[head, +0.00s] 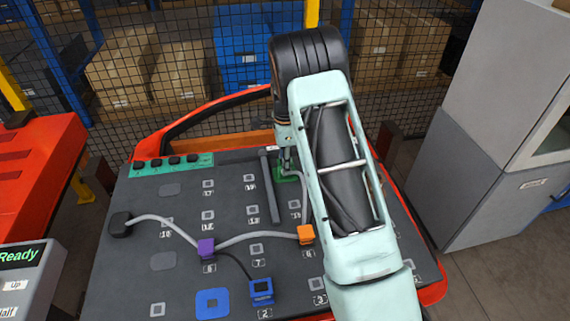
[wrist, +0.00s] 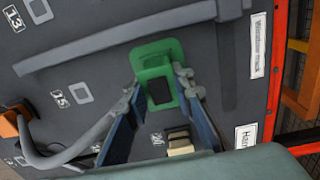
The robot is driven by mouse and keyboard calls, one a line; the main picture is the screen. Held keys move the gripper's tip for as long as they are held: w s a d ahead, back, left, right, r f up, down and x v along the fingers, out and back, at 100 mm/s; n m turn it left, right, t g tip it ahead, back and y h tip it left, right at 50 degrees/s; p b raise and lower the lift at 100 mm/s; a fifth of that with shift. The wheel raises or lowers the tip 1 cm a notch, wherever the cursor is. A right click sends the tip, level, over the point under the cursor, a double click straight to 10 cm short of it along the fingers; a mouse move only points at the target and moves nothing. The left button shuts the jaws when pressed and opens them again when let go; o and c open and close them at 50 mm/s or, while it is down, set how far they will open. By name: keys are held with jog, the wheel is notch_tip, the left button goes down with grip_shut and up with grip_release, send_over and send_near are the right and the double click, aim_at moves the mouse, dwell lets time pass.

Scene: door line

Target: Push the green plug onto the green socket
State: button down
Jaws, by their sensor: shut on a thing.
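My gripper (head: 287,162) is over the far part of the dark panel, largely hidden by my arm in the head view. In the wrist view my gripper (wrist: 160,88) has its two fingers on either side of the green plug (wrist: 149,92), a block with a dark face, and is shut on it. The green socket (wrist: 158,47), a rounded green plate, shows right behind the plug, partly covered by it. Green also shows below the fingertips in the head view. I cannot tell whether the plug is fully seated or just above the socket.
A grey raised bar (head: 270,187) stands left of my gripper. A grey cable runs from the orange plug (head: 306,234) toward my gripper. Purple (head: 206,249), blue (head: 262,291) and black (head: 120,224) plugs are on the panel. A blue socket (head: 212,304) is near the front.

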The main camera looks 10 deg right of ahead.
dwell(0.3)
jog(key=c, duration=1.6)
grip_release()
jog(key=shift+r, duration=0.1)
notch_tip(320, 180, up, 12)
jog(key=shift+f, duration=0.1)
